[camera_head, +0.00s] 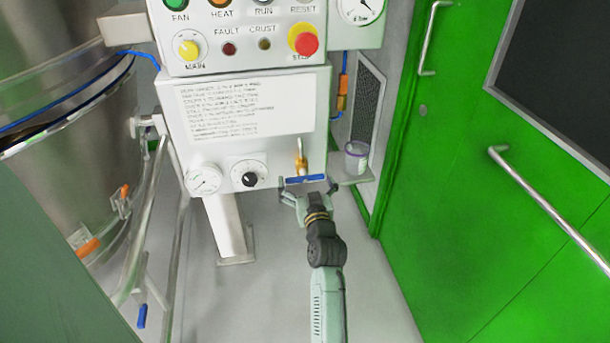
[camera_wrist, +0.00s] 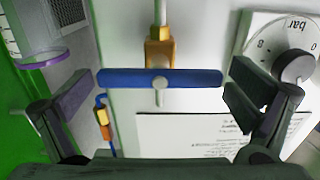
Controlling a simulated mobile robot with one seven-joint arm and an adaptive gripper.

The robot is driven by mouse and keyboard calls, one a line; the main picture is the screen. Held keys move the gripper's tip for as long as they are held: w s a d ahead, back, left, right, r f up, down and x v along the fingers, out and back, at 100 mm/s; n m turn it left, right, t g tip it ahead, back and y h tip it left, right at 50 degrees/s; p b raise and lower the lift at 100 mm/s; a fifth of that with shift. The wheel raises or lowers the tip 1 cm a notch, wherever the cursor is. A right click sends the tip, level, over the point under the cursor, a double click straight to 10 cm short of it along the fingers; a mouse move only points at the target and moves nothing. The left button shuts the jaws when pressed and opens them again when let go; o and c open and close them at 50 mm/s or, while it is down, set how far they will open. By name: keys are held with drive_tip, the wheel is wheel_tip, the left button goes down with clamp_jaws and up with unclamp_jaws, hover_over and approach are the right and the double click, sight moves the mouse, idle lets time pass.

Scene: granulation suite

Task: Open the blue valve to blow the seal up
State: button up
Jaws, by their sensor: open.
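The blue valve handle (camera_head: 305,180) is a flat bar lying crosswise below a brass valve body (camera_head: 301,160) at the lower right of the white panel. In the wrist view the blue handle (camera_wrist: 183,79) spans level across the middle, with a pale bolt at its centre and the brass body (camera_wrist: 160,50) above it. My gripper (camera_head: 308,190) is at the handle in the head view. In the wrist view my gripper (camera_wrist: 158,98) is open, with one finger near each end of the bar. I cannot tell whether the fingers touch it.
The white control panel (camera_head: 250,145) carries a gauge (camera_head: 205,180), a black knob (camera_head: 249,179) and a red stop button (camera_head: 306,42). A cup (camera_head: 356,158) stands on a small shelf at right. A steel vessel (camera_head: 75,120) stands left; green doors (camera_head: 470,200) stand right.

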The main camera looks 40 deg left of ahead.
drive_tip(key=shift+w+a, duration=0.3)
drive_tip(key=shift+a, duration=0.05)
drive_tip(key=c, duration=0.9)
